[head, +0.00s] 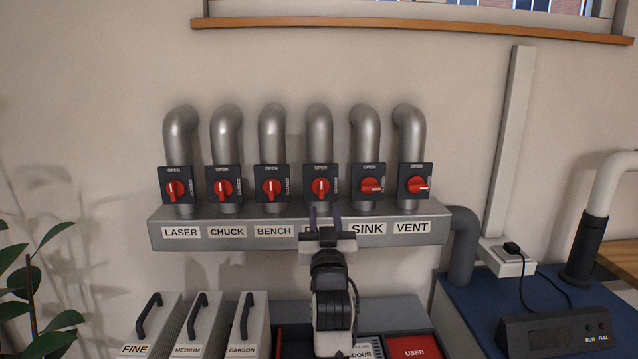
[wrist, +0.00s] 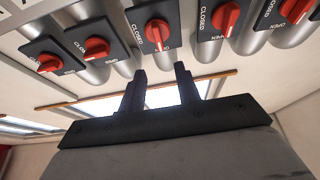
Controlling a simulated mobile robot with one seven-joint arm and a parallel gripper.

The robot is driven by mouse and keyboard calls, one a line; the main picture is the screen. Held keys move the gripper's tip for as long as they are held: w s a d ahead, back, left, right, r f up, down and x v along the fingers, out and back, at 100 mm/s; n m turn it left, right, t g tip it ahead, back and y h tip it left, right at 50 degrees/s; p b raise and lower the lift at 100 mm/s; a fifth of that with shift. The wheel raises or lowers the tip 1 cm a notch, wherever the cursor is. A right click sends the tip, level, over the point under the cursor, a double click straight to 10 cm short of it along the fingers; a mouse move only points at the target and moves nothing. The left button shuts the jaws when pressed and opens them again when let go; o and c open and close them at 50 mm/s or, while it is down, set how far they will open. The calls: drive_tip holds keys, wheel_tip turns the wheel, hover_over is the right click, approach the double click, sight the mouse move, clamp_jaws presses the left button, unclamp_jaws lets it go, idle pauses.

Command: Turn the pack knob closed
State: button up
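The pack knob (head: 321,187) is taken to be the red fourth knob from the left, between the bench and sink knobs; its label is mostly hidden by my gripper. Its white pointer stands roughly upright, toward OPEN, with CLOSED printed at the plate's right. In the wrist view the pack knob (wrist: 157,33) appears just beyond my fingers, third from the left. My gripper (head: 325,217) is just below that knob in the head view. Its two dark fingers (wrist: 161,88) are apart, with nothing between them, and appear clear of the knob.
The bench knob (head: 271,188) points up and the sink knob (head: 372,187) points right, close on either side. The grey manifold (head: 200,244) runs below them. Handled cases (head: 195,320), a red USED bin (head: 412,347) and a plant (head: 35,285) stand lower.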

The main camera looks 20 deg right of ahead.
sight(322, 183)
drive_tip(key=p+x, duration=0.2)
drive_tip(key=x, duration=0.7)
drive_tip(key=shift+w+r+p, duration=0.15)
drive_tip(key=shift+w+p, duration=0.1)
drive_tip(key=shift+p, duration=0.15)
drive_tip(key=shift+c, duration=0.2)
clamp_jaws()
